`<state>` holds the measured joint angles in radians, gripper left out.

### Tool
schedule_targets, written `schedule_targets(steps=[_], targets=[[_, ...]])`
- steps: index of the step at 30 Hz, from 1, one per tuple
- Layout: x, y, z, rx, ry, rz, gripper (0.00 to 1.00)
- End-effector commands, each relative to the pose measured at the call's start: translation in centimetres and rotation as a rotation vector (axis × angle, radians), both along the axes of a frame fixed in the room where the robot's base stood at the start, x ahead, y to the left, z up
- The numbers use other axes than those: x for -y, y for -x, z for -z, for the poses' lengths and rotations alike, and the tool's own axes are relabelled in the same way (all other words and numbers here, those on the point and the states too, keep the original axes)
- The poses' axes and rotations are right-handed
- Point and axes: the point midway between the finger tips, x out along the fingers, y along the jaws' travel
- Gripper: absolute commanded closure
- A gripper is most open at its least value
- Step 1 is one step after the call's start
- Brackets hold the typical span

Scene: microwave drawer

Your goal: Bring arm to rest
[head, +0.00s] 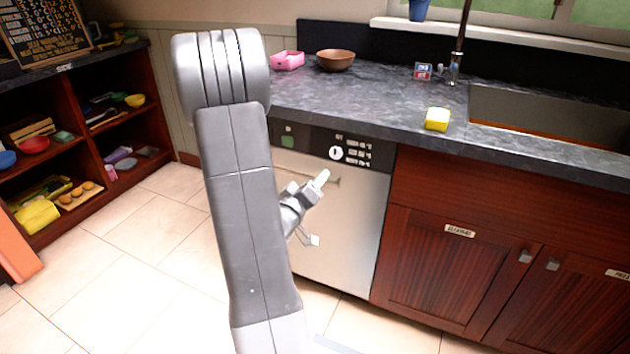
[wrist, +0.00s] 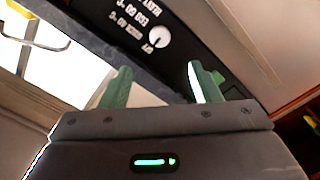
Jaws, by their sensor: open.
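My gripper (head: 318,184) is in front of the steel dishwasher-like appliance (head: 350,235) under the counter, just below its black control panel (head: 336,150). My grey arm covers the left part of the appliance in the head view. In the wrist view my gripper (wrist: 157,85) shows two green-tipped fingers spread apart with nothing between them. The control panel with its white dial (wrist: 156,38) lies beyond the fingers. I cannot tell whether the fingers touch the appliance front.
The dark counter (head: 390,105) holds a pink container (head: 287,60), a brown bowl (head: 336,60) and a yellow sponge (head: 437,119) by the sink (head: 550,115). Wooden cabinets (head: 450,265) stand to the right. Open shelves (head: 75,140) stand at left. Tiled floor (head: 130,255) is clear between.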

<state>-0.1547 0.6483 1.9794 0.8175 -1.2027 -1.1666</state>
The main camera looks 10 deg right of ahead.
Motion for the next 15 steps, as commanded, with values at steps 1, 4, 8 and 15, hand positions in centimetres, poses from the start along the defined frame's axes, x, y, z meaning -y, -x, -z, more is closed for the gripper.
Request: schedule_targets(steps=[1, 4, 8, 15], targets=[[0.0, 0.0, 0.0, 0.0, 0.0, 0.0, 0.43], [0.0, 0.0, 0.0, 0.0, 0.0, 0.0, 0.43], [0.3, -0.4, 0.1, -0.001, 0.0, 0.001, 0.43], [2.4, -3.4, 0.1, 0.002, -0.001, 0.005, 0.43]])
